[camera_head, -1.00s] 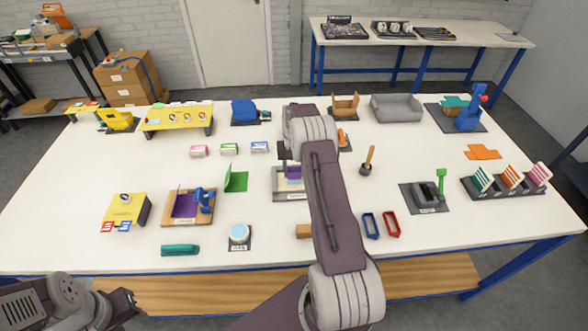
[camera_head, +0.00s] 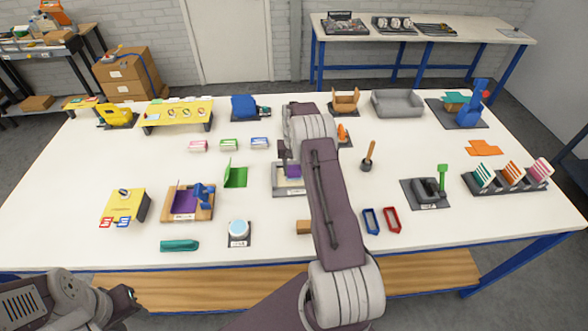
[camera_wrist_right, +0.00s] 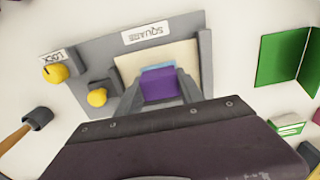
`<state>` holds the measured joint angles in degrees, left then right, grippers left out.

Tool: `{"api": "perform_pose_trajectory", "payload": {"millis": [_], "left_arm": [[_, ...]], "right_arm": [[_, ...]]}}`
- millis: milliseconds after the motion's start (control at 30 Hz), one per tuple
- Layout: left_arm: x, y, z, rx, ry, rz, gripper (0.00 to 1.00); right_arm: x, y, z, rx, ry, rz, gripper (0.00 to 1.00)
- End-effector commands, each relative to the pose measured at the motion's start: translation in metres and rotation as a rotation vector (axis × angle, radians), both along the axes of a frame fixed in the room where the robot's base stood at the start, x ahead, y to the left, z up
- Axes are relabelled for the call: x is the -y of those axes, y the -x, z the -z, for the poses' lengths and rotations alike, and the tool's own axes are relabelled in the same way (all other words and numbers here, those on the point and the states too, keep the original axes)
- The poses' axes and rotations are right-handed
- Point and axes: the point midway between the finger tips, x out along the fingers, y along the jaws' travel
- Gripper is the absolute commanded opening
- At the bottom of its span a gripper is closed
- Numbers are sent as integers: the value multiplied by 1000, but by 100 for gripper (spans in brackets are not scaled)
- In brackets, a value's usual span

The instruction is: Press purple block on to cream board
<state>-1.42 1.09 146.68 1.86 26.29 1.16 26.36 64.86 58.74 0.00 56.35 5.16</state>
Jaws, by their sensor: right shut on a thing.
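The purple block (camera_wrist_right: 160,86) is between the fingers of my right gripper (camera_wrist_right: 163,92), which is shut on it, in the right wrist view. The cream board (camera_wrist_right: 190,58) lies behind the block, on a grey fixture with a SQUARE label. A lighter blue-violet strip (camera_wrist_right: 157,67) shows at the block's far edge. The block is over the board; I cannot tell whether they touch. In the head view the block (camera_head: 293,170) shows beside my right arm, which hides part of the fixture (camera_head: 290,193). My left gripper (camera_head: 133,295) is at the lower left, away from these things.
Two yellow knobs (camera_wrist_right: 97,97) (camera_wrist_right: 55,73) sit on the fixture's left, one by a LOCK label. A green hinged card (camera_head: 236,178) stands left of the fixture. A wooden-handled tool (camera_head: 369,156) stands to its right. Many other small fixtures cover the white table (camera_head: 330,262).

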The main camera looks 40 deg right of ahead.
Motion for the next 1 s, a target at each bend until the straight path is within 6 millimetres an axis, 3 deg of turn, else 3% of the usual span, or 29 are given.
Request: {"api": "perform_pose_trajectory", "payload": {"millis": [1000], "left_arm": [[0,0,4,0,0,0,38]], "right_arm": [[0,0,7,0,0,0,9]]}}
